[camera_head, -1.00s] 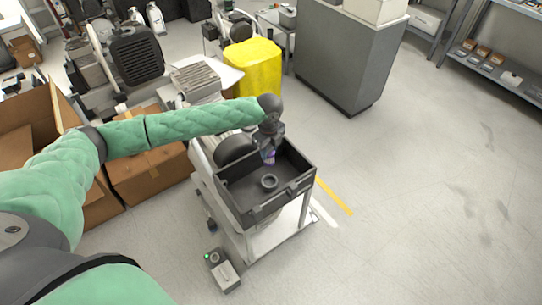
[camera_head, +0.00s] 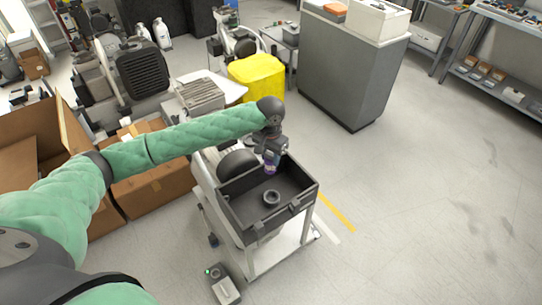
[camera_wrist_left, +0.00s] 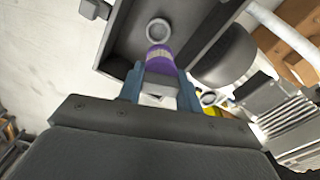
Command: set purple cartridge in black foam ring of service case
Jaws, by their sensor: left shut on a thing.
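The purple cartridge (camera_wrist_left: 160,58) is between the fingers of my left gripper (camera_wrist_left: 160,85), which is shut on it. In the head view the cartridge (camera_head: 271,168) hangs below my left gripper (camera_head: 272,156), over the back part of the dark service case. The open service case (camera_head: 240,217) sits on a white cart. The black foam ring (camera_head: 271,198) is on the case floor, in front of the cartridge in the head view and apart from it. The ring (camera_wrist_left: 158,30) also shows beyond the cartridge's end in the wrist view. My right gripper is not in view.
A yellow bin (camera_head: 257,79) and a grey cabinet (camera_head: 350,70) stand behind the cart. Open cardboard boxes (camera_head: 150,185) are to its left. A small grey device (camera_head: 224,285) lies on the floor in front. The floor at right is clear.

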